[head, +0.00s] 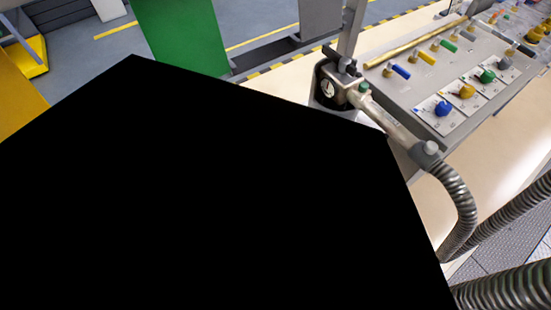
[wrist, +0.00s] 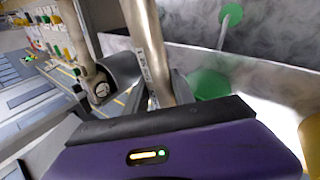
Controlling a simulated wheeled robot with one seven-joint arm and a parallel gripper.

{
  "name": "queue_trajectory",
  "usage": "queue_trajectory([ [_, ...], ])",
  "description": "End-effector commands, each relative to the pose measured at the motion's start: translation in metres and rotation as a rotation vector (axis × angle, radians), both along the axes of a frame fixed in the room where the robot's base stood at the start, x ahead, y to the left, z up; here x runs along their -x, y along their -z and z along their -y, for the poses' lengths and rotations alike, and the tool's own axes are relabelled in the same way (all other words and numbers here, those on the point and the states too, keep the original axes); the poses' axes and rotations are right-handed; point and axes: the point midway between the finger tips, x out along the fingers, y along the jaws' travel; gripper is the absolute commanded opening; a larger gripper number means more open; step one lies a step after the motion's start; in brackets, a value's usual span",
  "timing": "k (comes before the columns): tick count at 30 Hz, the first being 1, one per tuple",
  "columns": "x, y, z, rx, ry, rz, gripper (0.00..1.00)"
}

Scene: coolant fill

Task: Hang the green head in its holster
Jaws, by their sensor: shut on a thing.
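My gripper (wrist: 168,108) shows in the wrist view, its purple and black body across the bottom. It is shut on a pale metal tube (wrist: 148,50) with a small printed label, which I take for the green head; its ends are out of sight. Left of it, a second metal tube ends in a round face at a dark grey bracket (wrist: 123,72), which looks like a holster. In the head view a metal head with a small green button (head: 364,88) lies at a dark holster (head: 323,88). My gripper is hidden there.
A panel (head: 440,75) with blue, yellow, green and grey knobs stands right of the holster. Ribbed hoses (head: 462,205) hang at the right. A large black shape covers the head view's lower left. A green block (head: 175,35) stands behind. A pale bench runs along the panel.

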Motion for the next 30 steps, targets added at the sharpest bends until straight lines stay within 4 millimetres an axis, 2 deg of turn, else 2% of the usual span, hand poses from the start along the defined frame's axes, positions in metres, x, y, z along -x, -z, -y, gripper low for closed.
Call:
queue_trajectory([
  [30,0.000,0.020,0.000,0.001,0.001,-0.001,0.00],
])
